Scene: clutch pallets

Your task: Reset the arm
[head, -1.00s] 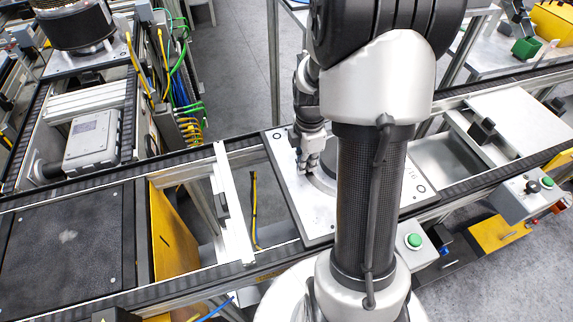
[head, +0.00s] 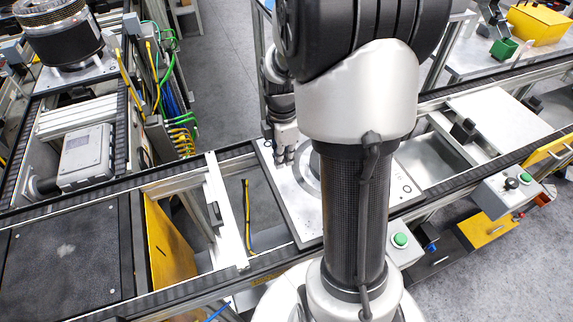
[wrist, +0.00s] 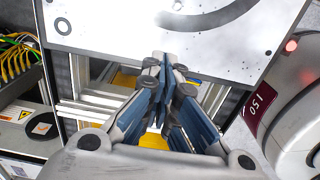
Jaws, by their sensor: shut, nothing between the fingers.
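My gripper (head: 284,156) hangs over the metal pallet (head: 284,207) on the conveyor in the head view, left of my arm's column. In the wrist view my gripper (wrist: 166,62) has its fingertips together with nothing between them. The pallet's plate (wrist: 100,22) fills the top of the wrist view, with a dark curved ring on it. My arm covers the middle and right of the pallet in the head view. Whether the fingertips touch the plate cannot be told.
A dark pallet (head: 70,258) lies on the conveyor at the left. A yellow panel (head: 168,245) and a white crossbar (head: 228,215) stand between the pallets. A control box with a green button (head: 400,240) sits at the front edge. Cables (head: 180,125) hang at the back left.

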